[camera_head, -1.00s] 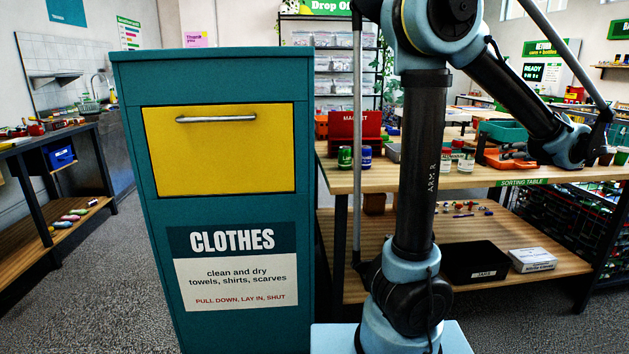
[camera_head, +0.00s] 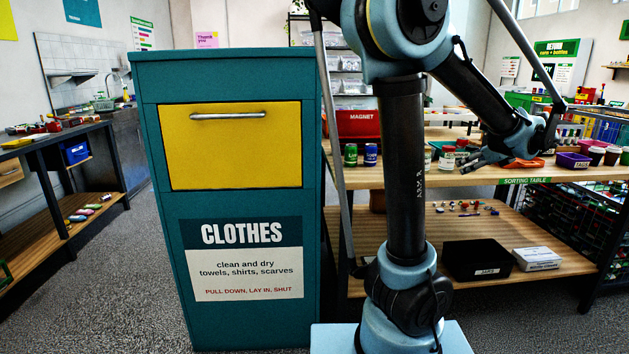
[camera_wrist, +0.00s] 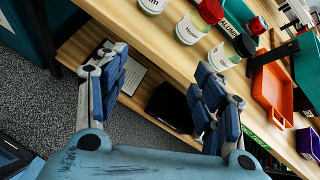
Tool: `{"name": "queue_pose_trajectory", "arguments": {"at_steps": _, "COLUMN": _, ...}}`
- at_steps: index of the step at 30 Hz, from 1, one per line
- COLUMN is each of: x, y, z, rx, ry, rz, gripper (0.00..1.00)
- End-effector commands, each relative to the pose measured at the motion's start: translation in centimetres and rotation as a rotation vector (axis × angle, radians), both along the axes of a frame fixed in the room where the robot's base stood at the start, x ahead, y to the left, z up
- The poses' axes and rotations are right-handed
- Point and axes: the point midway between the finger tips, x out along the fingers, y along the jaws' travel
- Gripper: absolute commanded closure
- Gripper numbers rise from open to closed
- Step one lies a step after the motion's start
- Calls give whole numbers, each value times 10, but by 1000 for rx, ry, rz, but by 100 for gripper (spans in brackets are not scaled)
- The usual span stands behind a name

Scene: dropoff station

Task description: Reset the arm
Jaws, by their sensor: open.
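My arm rises in front of the sorting table (camera_head: 470,181) and bends over to the right. My gripper (camera_wrist: 160,85) is open and empty in the wrist view, its two blue-padded fingers well apart. In the head view my gripper (camera_head: 478,160) is small, with its fingers pointing left over the tabletop. In the wrist view the table's front edge and lower shelf show beyond the fingers. Labelled jars (camera_wrist: 190,27) stand on the tabletop just past the right finger. I cannot tell whether that finger touches the nearest jar.
A teal clothes bin (camera_head: 235,85) with a shut yellow flap (camera_head: 235,150) stands left of my arm. Green and blue cans (camera_head: 351,154), a red magnet box (camera_head: 358,122) and a purple tray (camera_head: 572,160) are on the table. A black box (camera_head: 477,260) lies on the lower shelf. Floor at left is clear.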

Motion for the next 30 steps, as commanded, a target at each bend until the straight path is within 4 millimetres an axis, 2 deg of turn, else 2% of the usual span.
{"name": "queue_pose_trajectory", "arguments": {"at_steps": 1, "x": 2, "y": 25, "z": -6, "rx": -46, "ry": 18, "rz": 65, "gripper": 38}}
{"name": "queue_pose_trajectory", "arguments": {"at_steps": 6, "x": -1, "y": 96, "z": -27, "rx": -227, "ry": 78, "rz": 297, "gripper": 38}}
{"name": "queue_pose_trajectory", "arguments": {"at_steps": 11, "x": -15, "y": 155, "z": -49, "rx": -396, "ry": 118, "rz": 522, "gripper": 38}}
{"name": "queue_pose_trajectory", "arguments": {"at_steps": 15, "x": -34, "y": 201, "z": -68, "rx": -542, "ry": 142, "rz": 726, "gripper": 38}}
{"name": "queue_pose_trajectory", "arguments": {"at_steps": 24, "x": -89, "y": 274, "z": -111, "rx": -851, "ry": 158, "rz": 1175, "gripper": 38}}
{"name": "queue_pose_trajectory", "arguments": {"at_steps": 30, "x": -130, "y": 303, "z": -140, "rx": -1052, "ry": 144, "rz": 1480, "gripper": 38}}
